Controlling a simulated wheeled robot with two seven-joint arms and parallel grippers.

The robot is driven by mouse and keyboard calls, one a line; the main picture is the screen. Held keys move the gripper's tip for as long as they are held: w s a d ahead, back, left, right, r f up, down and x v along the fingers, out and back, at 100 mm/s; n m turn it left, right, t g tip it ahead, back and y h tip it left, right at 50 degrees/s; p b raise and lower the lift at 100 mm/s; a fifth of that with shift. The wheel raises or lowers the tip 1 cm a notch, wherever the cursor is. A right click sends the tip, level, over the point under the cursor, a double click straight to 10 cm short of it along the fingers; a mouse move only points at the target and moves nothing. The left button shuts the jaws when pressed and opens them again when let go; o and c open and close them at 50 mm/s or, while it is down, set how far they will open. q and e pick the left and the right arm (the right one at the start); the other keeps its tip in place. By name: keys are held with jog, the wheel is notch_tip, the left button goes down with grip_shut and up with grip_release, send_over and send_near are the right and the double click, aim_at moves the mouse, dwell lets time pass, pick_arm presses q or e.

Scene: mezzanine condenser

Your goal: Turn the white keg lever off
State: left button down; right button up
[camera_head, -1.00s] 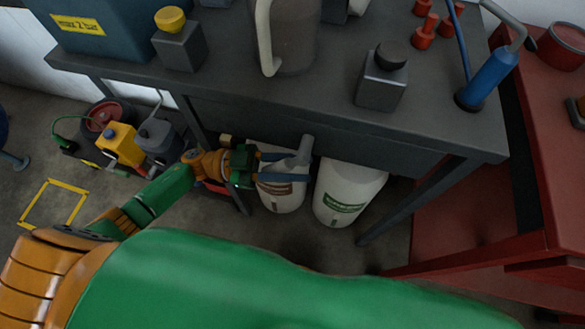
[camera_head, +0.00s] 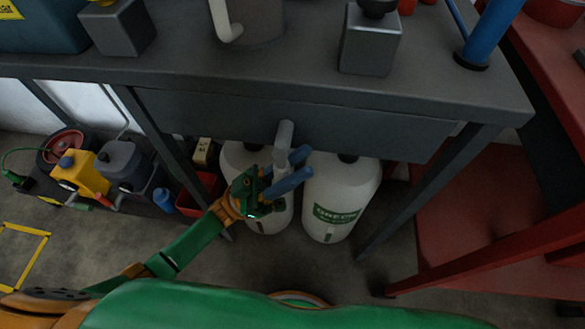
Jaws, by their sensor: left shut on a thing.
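Two white kegs stand side by side on the floor under the dark table. The left keg (camera_head: 236,158) is partly hidden behind my left gripper; the right keg (camera_head: 350,185) has a green label. A pale grey lever (camera_head: 285,134) rises at the left keg's top right. My left gripper (camera_head: 297,166), with blue fingers, is shut on this lever, one finger on either side. The fingers tilt up to the right. The lever's lower end is partly hidden by the gripper. My right gripper is not in view.
The dark table (camera_head: 270,66) overhangs the kegs, with a grey block (camera_head: 368,45) on top. Its legs stand on both sides. Yellow (camera_head: 82,174) and grey pump-like units and a red bin (camera_head: 203,190) are at left. A red bench (camera_head: 470,215) is at right.

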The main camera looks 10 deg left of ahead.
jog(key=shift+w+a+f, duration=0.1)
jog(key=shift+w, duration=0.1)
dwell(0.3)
pick_arm(q)
jog(key=c, duration=0.9)
grip_release()
jog(key=b+v, duration=0.3)
jog(key=v, duration=0.4)
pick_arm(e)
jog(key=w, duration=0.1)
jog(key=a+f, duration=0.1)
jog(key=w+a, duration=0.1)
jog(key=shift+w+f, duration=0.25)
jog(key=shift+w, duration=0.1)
